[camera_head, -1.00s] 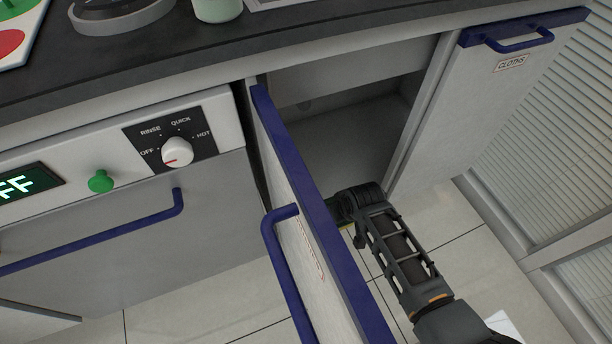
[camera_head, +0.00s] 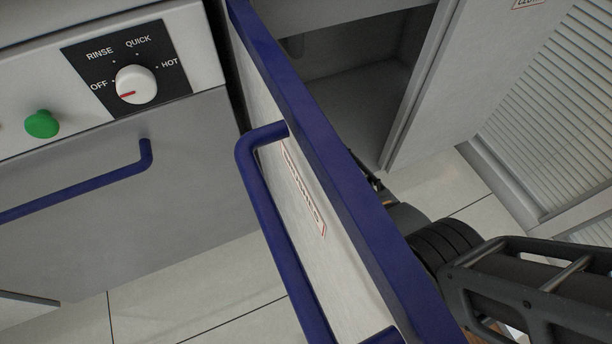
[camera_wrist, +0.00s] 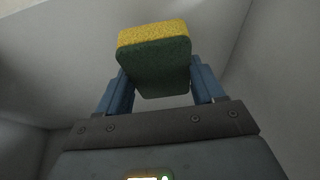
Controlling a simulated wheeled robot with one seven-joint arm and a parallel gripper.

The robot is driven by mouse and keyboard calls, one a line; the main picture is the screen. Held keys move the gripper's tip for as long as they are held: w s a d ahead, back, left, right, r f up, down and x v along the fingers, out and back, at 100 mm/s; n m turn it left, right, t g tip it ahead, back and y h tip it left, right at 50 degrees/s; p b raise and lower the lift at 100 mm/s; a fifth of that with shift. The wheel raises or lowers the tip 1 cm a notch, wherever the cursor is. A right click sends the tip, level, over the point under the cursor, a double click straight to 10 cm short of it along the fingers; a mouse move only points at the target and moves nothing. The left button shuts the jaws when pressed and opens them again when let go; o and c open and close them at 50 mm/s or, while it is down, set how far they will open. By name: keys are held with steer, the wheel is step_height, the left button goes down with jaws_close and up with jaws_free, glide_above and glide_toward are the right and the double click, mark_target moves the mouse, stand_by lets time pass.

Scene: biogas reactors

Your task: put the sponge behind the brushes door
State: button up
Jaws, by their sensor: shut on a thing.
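The sponge (camera_wrist: 154,60), yellow on top with a dark green side, is held between the two blue fingers of my gripper (camera_wrist: 160,85) in the wrist view. Pale cabinet walls surround it there. The brushes door (camera_head: 305,190) stands open in the head view, with a blue edge, a blue handle (camera_head: 262,200) and a label seen at a steep angle. Behind it is the open cabinet (camera_head: 350,100). My arm comes in from the right of the door. The door hides my gripper and the sponge in the head view.
A washer with a dial (camera_head: 136,84), a green knob (camera_head: 42,124) and a blue handle (camera_head: 80,190) is left of the door. The tiled floor (camera_head: 190,300) is clear.

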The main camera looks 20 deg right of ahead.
steer(key=shift+f+b, duration=1.35)
steer(key=shift+f, duration=0.65)
steer(key=o, duration=0.9)
steer(key=shift+o, duration=0.2)
steer(key=p+v, duration=0.8)
steer(key=v, duration=0.4)
steer(key=shift+r, duration=0.1)
